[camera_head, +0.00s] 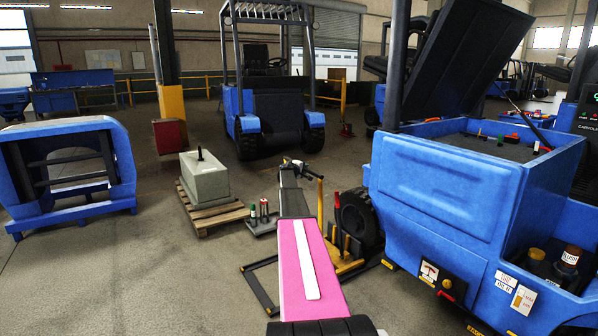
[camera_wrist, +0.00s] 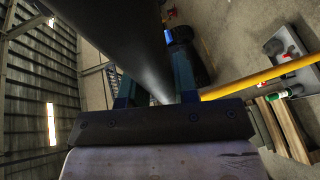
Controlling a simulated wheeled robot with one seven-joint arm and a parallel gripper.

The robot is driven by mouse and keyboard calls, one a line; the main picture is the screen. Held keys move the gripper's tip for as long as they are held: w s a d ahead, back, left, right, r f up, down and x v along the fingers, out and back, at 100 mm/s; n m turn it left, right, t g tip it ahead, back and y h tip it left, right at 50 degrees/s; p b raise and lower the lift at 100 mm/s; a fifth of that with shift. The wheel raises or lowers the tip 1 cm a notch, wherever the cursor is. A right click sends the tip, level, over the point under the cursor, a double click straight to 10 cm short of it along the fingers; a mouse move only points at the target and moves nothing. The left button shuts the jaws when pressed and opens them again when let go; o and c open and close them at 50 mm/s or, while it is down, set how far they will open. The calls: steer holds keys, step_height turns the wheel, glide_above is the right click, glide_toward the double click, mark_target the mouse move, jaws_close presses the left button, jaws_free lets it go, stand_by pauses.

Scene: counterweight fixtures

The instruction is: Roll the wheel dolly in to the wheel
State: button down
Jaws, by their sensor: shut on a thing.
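The wheel dolly has a low black and yellow frame (camera_head: 351,266) on the floor and an upright yellow handle post (camera_head: 320,203). The wheel (camera_head: 357,217) is a dark tyre on the blue truck, just behind and right of the dolly; whether they touch I cannot tell. My gripper (camera_head: 303,170) is at the top of the handle post, shut on the dolly's handle. In the wrist view, a dark bar (camera_wrist: 140,45) passes between the fingers of my gripper (camera_wrist: 156,93), and the yellow post (camera_wrist: 255,77) runs off to the right. The grip contact is partly hidden.
The blue truck (camera_head: 440,190) fills the right side. A concrete block (camera_head: 204,179) sits on a wooden pallet (camera_head: 218,216) to the left, with a small tray (camera_head: 260,226) of bottles beside it. A blue frame (camera_head: 120,165) stands far left. Floor at lower left is clear.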

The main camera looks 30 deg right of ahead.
steer(key=shift+d, duration=0.25)
steer(key=c, duration=0.9)
jaws_free()
steer(key=shift+d, duration=0.15)
steer(key=shift+a, duration=0.2)
steer(key=v, duration=1)
steer(key=shift+s+a+r, duration=0.15)
steer(key=shift+a, duration=0.1)
